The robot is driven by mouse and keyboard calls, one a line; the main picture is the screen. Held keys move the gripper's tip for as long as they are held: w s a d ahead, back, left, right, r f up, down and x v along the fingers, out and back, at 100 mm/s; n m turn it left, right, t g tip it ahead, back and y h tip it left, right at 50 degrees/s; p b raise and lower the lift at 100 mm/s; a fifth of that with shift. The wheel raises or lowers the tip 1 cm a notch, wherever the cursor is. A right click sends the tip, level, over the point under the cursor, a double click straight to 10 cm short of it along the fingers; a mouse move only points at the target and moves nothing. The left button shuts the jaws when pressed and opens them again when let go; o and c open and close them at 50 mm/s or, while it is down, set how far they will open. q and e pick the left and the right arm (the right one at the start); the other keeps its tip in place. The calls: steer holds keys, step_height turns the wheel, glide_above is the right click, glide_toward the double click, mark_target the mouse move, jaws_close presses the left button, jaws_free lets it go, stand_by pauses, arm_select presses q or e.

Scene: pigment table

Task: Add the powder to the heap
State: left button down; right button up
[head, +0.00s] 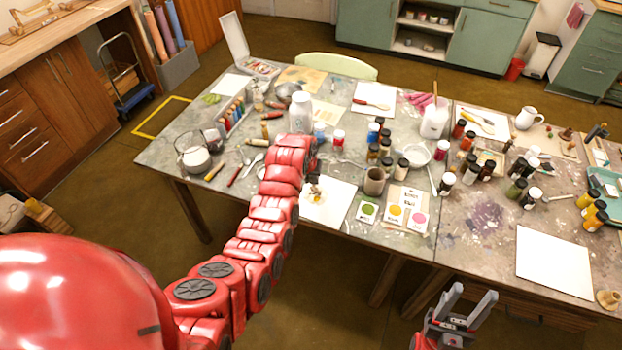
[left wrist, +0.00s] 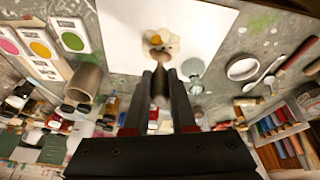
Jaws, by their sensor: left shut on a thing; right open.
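A small heap (head: 314,197) of pale and yellow powder lies on a white sheet (head: 337,206) near the table's front edge. It also shows in the left wrist view (left wrist: 172,42). My left gripper (head: 313,180) is just above the heap, shut on a slim brownish tool (left wrist: 160,84), perhaps a spoon. The tool's rounded end (left wrist: 154,40) appears over the heap; whether it touches or carries powder I cannot tell. My right gripper (head: 471,296) is open and empty, in front of the table's edge.
Cards with green, yellow and pink spots (head: 394,212) and a brown cup (head: 374,181) stand right of the sheet. Several jars crowd behind. A clear glass piece (left wrist: 192,70) is close to the heap. A blank white sheet (head: 554,262) lies at the right.

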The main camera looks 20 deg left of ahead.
arm_select(q)
steer(key=shift+s+f+b, duration=0.1)
steer(key=shift+b, duration=0.25)
stand_by(1.1)
steer(key=shift+r, duration=1.8)
steer(key=shift+r+p, duration=0.35)
steer(key=shift+r, duration=1.4)
